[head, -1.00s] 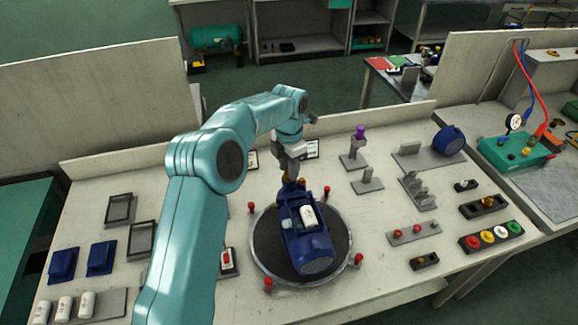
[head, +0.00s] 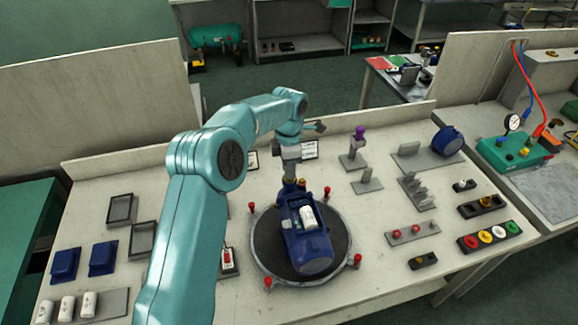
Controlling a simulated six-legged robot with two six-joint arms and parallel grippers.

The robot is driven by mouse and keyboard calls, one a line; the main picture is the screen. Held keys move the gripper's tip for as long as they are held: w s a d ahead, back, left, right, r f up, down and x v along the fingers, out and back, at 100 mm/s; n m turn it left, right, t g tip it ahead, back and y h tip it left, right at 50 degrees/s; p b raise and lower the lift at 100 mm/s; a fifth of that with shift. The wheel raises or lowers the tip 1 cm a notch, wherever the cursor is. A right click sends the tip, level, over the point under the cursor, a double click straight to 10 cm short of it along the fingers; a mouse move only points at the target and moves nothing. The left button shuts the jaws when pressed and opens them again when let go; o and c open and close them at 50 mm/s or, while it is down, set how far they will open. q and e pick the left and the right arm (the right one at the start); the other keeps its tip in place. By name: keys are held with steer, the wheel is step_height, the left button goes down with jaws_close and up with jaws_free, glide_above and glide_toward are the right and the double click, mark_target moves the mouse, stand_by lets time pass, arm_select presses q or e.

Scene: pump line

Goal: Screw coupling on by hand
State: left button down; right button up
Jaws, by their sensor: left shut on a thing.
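The blue pump (head: 306,243) with a white cylinder on it lies on the round dark turntable (head: 343,254). My left gripper (head: 290,178) points down at the pump's far end. It is shut on the small brass coupling (head: 290,186), which is mostly hidden by the jaws. Another small brass fitting (head: 302,184) shows just right of the jaws. Whether the coupling's thread is engaged is too small to tell. My right gripper is not in view.
Red-topped posts (head: 357,261) stand around the turntable. Grey holders (head: 418,192) and a red, yellow, white and green cap rack (head: 490,237) stand to the right. Blue covers (head: 103,258), empty trays (head: 121,209) and white cylinders (head: 67,308) lie to the left.

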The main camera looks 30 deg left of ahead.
arm_select(q)
steer(key=c, duration=0.6)
jaws_free()
steer(key=shift+c, duration=0.2)
steer(key=shift+r+p, duration=1.15)
steer(key=shift+r, duration=1.9)
steer(key=shift+a+r, duration=0.1)
